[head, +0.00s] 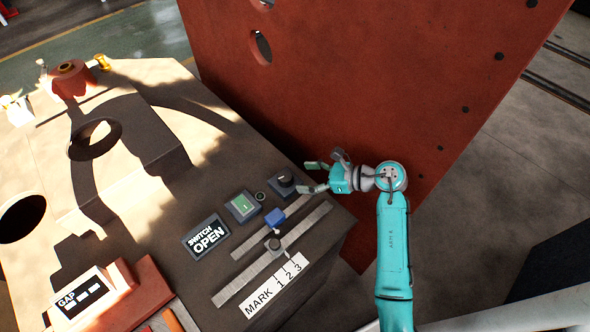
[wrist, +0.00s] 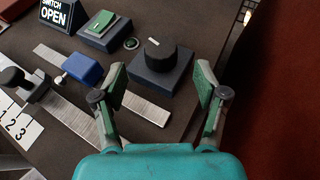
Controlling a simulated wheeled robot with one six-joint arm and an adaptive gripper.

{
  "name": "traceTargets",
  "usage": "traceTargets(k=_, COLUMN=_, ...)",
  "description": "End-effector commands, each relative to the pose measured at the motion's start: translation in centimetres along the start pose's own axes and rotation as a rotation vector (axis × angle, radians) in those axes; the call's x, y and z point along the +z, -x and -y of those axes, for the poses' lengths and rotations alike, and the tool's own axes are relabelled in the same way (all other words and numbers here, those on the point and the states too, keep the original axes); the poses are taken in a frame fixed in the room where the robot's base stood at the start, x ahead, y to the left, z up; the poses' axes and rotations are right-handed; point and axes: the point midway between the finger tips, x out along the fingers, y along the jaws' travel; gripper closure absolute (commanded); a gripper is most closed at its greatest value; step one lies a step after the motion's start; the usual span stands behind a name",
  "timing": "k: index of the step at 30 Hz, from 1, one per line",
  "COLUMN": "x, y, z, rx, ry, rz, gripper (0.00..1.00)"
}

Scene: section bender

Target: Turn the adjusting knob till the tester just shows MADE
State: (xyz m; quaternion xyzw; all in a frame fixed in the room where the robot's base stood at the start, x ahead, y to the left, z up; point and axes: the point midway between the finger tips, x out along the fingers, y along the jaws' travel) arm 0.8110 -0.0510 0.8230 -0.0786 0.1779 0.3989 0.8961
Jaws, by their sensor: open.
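A round black knob (head: 286,177) with a white pointer line sits on a dark square block at the bench's right corner.
A green rocker switch (head: 243,206), a blue block (head: 274,217) and a slide with a black knob (head: 273,243) stand close by. A MARK 1 2 3 plate (head: 276,287) lies in front. A GAP display (head: 82,297) shows dashes. A tall red plate (head: 390,80) rises behind.

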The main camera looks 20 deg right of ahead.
Motion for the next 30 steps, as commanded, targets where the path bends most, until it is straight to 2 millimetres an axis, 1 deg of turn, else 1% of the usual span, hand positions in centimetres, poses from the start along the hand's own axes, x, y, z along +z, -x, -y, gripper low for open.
traceTargets(k=5, x=0.0, y=-1.6, z=0.0, rx=0.003, ry=0.003, rz=-0.003, gripper=0.27)
traceTargets(k=12, x=0.0, y=-5.2, z=-0.1, rx=0.004, ry=0.003, rz=-0.003, gripper=0.27)
traceTargets(k=16, x=0.0, y=-6.5, z=0.0, rx=0.003, ry=0.002, rz=-0.002, gripper=0.27)
traceTargets(k=21, x=0.0, y=-7.3, z=0.0, rx=0.0, ry=0.002, rz=-0.002, gripper=0.27)
traceTargets(k=28, x=0.0, y=-7.4, z=0.0, rx=0.0, ry=0.001, rz=-0.002, gripper=0.27)
traceTargets(k=29, x=0.0, y=-7.4, z=0.0, rx=0.0, ry=0.001, rz=-0.001, gripper=0.3)
traceTargets(k=30, x=0.0, y=-7.4, z=0.0, rx=0.0, ry=0.001, rz=-0.001, gripper=0.4)
